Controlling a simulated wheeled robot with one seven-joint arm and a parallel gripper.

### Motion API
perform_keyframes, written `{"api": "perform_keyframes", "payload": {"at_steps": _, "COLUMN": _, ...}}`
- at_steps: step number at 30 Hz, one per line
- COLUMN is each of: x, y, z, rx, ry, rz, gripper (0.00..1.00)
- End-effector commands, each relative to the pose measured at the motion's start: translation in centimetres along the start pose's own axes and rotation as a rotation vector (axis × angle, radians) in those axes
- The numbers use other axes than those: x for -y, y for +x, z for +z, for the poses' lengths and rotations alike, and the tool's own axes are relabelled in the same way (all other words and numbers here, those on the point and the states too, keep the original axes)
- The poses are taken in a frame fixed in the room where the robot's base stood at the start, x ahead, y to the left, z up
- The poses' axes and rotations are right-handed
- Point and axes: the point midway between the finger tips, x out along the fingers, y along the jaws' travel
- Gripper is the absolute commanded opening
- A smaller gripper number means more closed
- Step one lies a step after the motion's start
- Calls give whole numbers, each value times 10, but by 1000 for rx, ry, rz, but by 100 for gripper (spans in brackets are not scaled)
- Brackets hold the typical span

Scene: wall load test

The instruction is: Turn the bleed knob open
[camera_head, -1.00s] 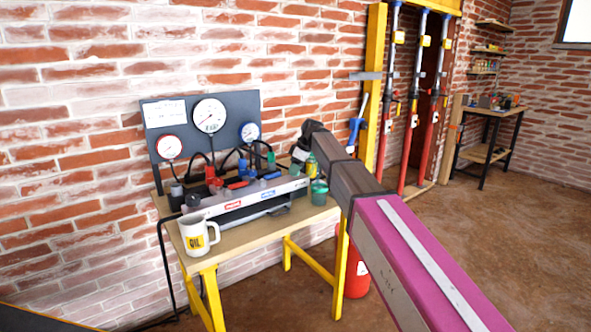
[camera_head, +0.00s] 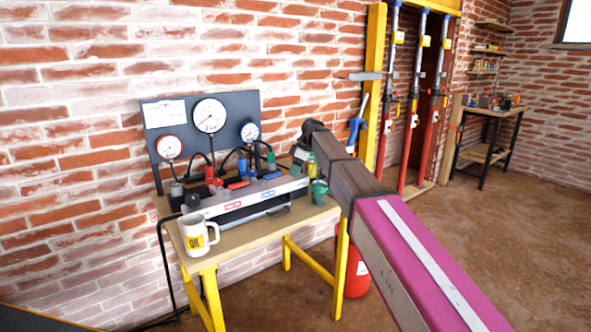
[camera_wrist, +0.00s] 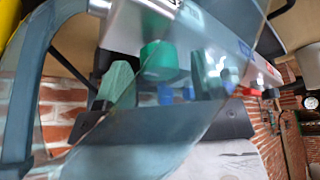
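A green knob-like cylinder (camera_wrist: 160,60) shows in the wrist view beside the grey manifold block (camera_wrist: 185,12). I take it for the bleed knob, but no label is readable. In the head view the manifold (camera_head: 248,203) lies on the table below a dark gauge panel. My gripper (camera_head: 298,155) is at its right end, partly hidden by my own arm. In the wrist view large blurred, see-through grey shapes cross the picture near the green cylinder. Contact and finger opening cannot be made out. A second pale green piece (camera_wrist: 120,82) is beside the cylinder.
A white OIL mug (camera_head: 197,234) stands at the table's front left. A green cup-shaped thing (camera_head: 319,191) and a green-yellow bottle (camera_head: 312,165) are close to my arm. A red cylinder (camera_head: 356,265) stands on the floor right of the table.

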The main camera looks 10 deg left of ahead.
Motion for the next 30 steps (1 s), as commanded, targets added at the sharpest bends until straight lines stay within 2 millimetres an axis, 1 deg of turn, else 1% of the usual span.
{"api": "perform_keyframes", "payload": {"at_steps": 7, "x": 0, "y": -1, "z": 0, "rx": 0, "ry": 1, "rz": 1, "gripper": 63}}
{"api": "perform_keyframes", "payload": {"at_steps": 10, "x": 0, "y": -8, "z": 0, "rx": 0, "ry": 1, "rz": 1, "gripper": 63}}
{"api": "perform_keyframes", "payload": {"at_steps": 14, "x": -1, "y": -27, "z": 0, "rx": -1, "ry": 1, "rz": 3, "gripper": 63}}
{"api": "perform_keyframes", "payload": {"at_steps": 18, "x": -1, "y": -55, "z": -1, "rx": -1, "ry": 1, "rz": 3, "gripper": 63}}
{"api": "perform_keyframes", "payload": {"at_steps": 24, "x": -1, "y": -88, "z": 0, "rx": 0, "ry": 1, "rz": 2, "gripper": 63}}
{"api": "perform_keyframes", "payload": {"at_steps": 27, "x": -1, "y": -99, "z": 0, "rx": 0, "ry": 1, "rz": 1, "gripper": 63}}
{"api": "perform_keyframes", "payload": {"at_steps": 30, "x": 0, "y": -106, "z": 0, "rx": 0, "ry": 1, "rz": 1, "gripper": 63}}
